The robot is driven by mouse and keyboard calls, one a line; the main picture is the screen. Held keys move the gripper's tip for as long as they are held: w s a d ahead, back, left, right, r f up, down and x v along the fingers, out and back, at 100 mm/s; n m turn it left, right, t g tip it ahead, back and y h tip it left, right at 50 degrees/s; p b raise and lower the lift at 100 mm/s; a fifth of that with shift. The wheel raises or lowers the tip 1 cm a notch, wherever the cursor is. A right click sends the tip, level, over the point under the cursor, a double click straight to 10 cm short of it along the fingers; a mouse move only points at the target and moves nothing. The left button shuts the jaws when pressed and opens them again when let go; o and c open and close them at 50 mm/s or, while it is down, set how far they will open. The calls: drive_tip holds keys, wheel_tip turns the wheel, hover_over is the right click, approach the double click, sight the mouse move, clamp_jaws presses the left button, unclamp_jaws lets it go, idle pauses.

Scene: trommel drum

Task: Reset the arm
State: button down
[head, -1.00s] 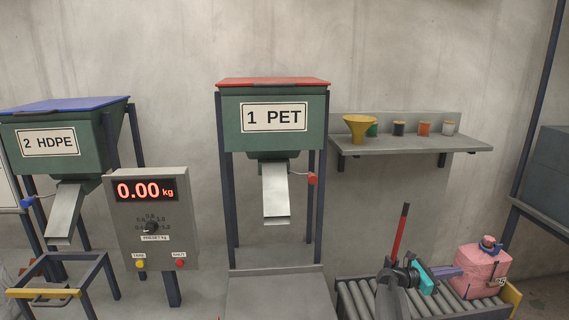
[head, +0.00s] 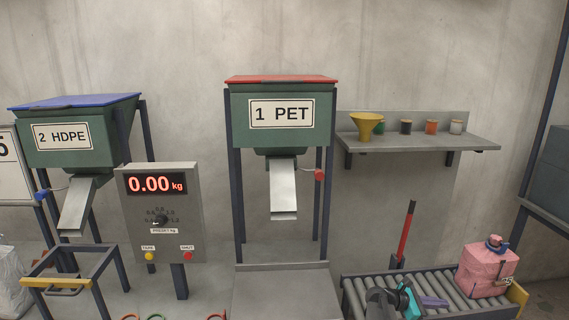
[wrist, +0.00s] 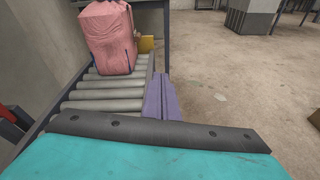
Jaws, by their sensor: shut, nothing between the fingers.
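My gripper (head: 432,302) is low at the front right of the head view, over the near side of the roller conveyor. Its purple fingers (wrist: 160,98) are together with nothing between them in the wrist view. A filled pink sack (head: 486,268) stands upright on the conveyor to the right of my gripper and apart from it. The sack (wrist: 107,38) also shows at the upper left of the wrist view, with a tag visible on it only in the head view.
The roller conveyor (head: 357,291) has a red-handled lever (head: 406,232) behind it. Hopper 1 PET (head: 281,120), hopper 2 HDPE (head: 62,136) and a scale panel reading 0.00 kg (head: 159,213) stand to the left. A shelf (head: 420,142) holds a yellow funnel and several small cups. Open floor lies right of the conveyor.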

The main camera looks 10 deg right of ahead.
drive_tip(key=s+a+f+m+y+b, duration=0.1)
drive_tip(key=s+a+f+m+y, duration=0.3)
drive_tip(key=a+f, duration=0.9)
drive_tip(key=s+a+f+m+y+b, duration=0.15)
drive_tip(key=s+a+f+y, duration=0.3)
drive_tip(key=a+f, duration=0.85)
drive_tip(key=s+a+f+m+g+y, duration=0.1)
drive_tip(key=s+a+f+m+y, duration=0.1)
drive_tip(key=s+a, duration=0.4)
drive_tip(key=s+a+f+m+g+y+b, duration=0.1)
drive_tip(key=s+a, duration=0.5)
drive_tip(key=a, duration=0.6)
drive_tip(key=s+a+f+m+y+b, duration=0.1)
drive_tip(key=s+a+f+m+y, duration=0.2)
drive_tip(key=a, duration=0.6)
drive_tip(key=s+f+m, duration=0.2)
drive_tip(key=s+f, duration=0.1)
drive_tip(key=f, duration=0.1)
drive_tip(key=shift+s+a+g, duration=0.25)
drive_tip(key=shift+s+g, duration=0.1)
drive_tip(key=shift+g, duration=0.05)
drive_tip(key=shift+y, duration=0.25)
